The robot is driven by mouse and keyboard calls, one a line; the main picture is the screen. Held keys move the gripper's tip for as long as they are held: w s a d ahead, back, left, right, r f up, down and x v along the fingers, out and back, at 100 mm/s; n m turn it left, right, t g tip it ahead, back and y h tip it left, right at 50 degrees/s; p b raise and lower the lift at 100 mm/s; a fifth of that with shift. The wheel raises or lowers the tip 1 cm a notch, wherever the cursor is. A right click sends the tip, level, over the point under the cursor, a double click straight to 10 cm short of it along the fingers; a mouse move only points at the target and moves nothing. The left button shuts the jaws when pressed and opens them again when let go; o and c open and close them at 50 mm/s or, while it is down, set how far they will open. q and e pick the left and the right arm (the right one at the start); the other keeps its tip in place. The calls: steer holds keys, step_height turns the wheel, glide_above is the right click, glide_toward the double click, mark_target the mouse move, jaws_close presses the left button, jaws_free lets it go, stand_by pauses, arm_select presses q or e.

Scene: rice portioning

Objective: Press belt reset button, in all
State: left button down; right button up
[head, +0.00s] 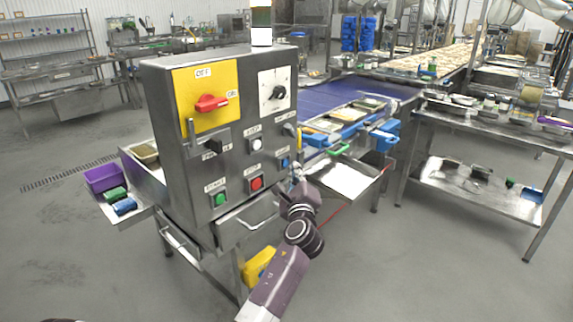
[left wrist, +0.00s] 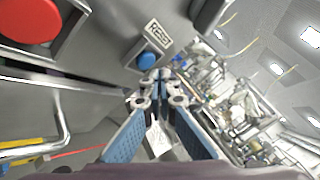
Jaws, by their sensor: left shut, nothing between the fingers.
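The steel control box (head: 158,110) stands in the middle of the head view. Its blue reset button (head: 285,163) is low on the right of the front panel. In the left wrist view the blue button (left wrist: 148,61) sits below a label that appears to read RESET. My left gripper (head: 295,174) is shut and empty, with its fingertips (left wrist: 160,76) just beside the blue button, low and to its right. I cannot tell whether they touch it. My right gripper is not in view.
A red button (head: 256,183), a green button (head: 220,198) and a white button (head: 256,145) share the panel. A red switch (head: 212,103) is on a yellow plate. A drawer handle (head: 255,225) juts out below. The blue conveyor belt (head: 325,95) runs behind.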

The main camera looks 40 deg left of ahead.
arm_select(q)
steer(key=shift+a, duration=0.15)
steer(key=shift+a, duration=0.3)
steer(key=shift+a+p, duration=0.3)
steer(key=shift+a, duration=0.2)
stand_by(0.8)
steer(key=shift+d, duration=0.95)
steer(key=d, duration=0.5)
steer(key=shift+s, duration=0.2)
stand_by(0.8)
